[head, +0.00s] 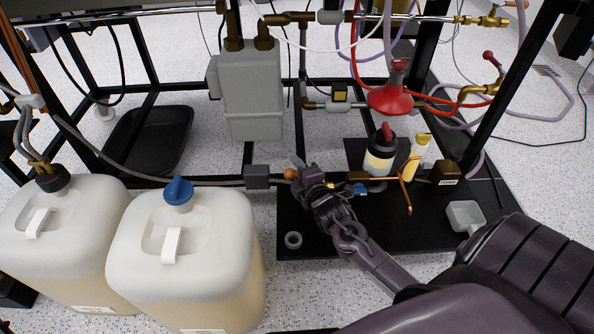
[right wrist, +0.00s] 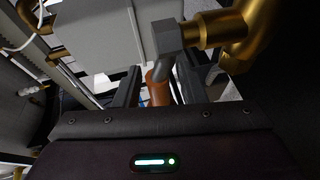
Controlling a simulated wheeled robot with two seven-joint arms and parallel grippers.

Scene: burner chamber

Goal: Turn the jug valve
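Two white jugs stand at the left. The front jug (head: 190,250) has a blue cap (head: 178,191); the other jug (head: 55,225) has a black cap with grey hoses. A small orange valve knob (head: 290,174) sits on the grey line right of the jugs, beside a grey box. My right gripper (head: 303,172) is at this knob. In the right wrist view, the orange knob (right wrist: 158,88) lies between the two dark fingers (right wrist: 157,92), with gaps at both sides; the fingers are open. Contact cannot be seen. My left gripper is out of view.
A grey box (head: 257,177) sits on the line left of the knob. A black base plate (head: 330,240) carries a bottle (head: 380,158), a yellow-capped vial (head: 416,157) and copper tubing. A grey metal unit (head: 250,95) hangs above. Black frame posts stand around.

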